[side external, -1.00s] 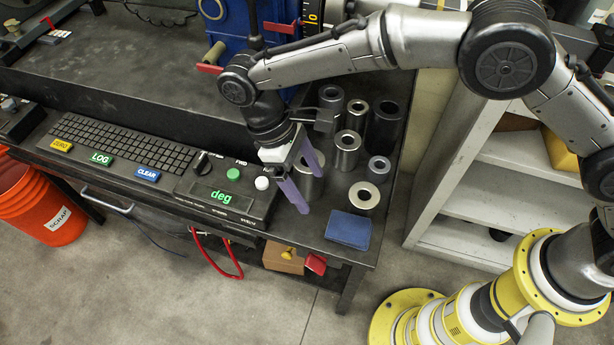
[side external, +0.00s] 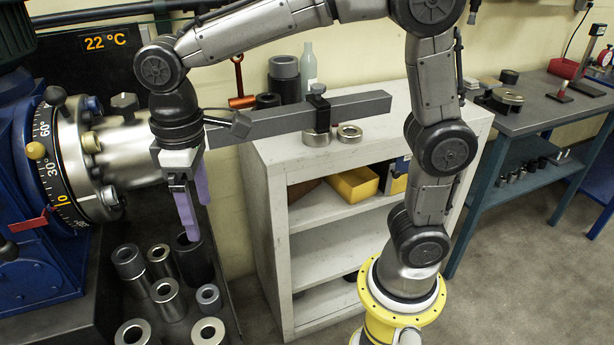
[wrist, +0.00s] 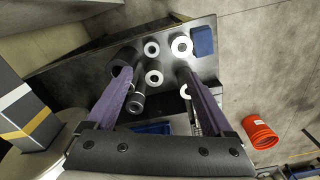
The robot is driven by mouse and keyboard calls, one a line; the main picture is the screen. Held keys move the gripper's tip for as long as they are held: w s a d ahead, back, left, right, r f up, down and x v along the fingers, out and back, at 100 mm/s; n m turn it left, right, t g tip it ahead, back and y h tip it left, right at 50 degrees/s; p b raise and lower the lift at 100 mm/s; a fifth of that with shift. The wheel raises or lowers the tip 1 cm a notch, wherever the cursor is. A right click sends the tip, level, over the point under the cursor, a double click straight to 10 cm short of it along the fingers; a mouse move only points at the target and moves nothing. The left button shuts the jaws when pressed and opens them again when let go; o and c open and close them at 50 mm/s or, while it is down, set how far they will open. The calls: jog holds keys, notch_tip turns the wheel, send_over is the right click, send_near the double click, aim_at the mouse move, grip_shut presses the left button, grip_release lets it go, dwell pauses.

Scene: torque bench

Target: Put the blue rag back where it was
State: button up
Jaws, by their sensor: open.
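The blue rag (wrist: 203,41) lies flat at the corner of the dark bench top (wrist: 204,66) in the wrist view, beside the metal cylinders. It is outside the side view now. My gripper (side external: 197,220) has purple fingers pointing down, in front of the steel spindle of the blue machine and above the cylinders. In the wrist view its fingers (wrist: 158,88) are spread apart with nothing between the tips. The rag is well away from the fingers and not touched.
Several hollow metal cylinders (side external: 167,297) stand on the bench below my gripper. The spindle (side external: 125,155) of the blue machine (side external: 30,180) is close on the left. A grey bar (side external: 345,108) crosses above a white shelf unit (side external: 262,200). An orange bucket (wrist: 259,132) stands on the floor.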

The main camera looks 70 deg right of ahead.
jog(key=s+d+m+t, duration=0.4)
jog(key=s+d+t, duration=0.1)
jog(key=s+d, duration=0.9)
jog(key=shift+s+m, duration=0.4)
jog(key=shift+s, duration=0.65)
jog(key=shift+d, duration=0.1)
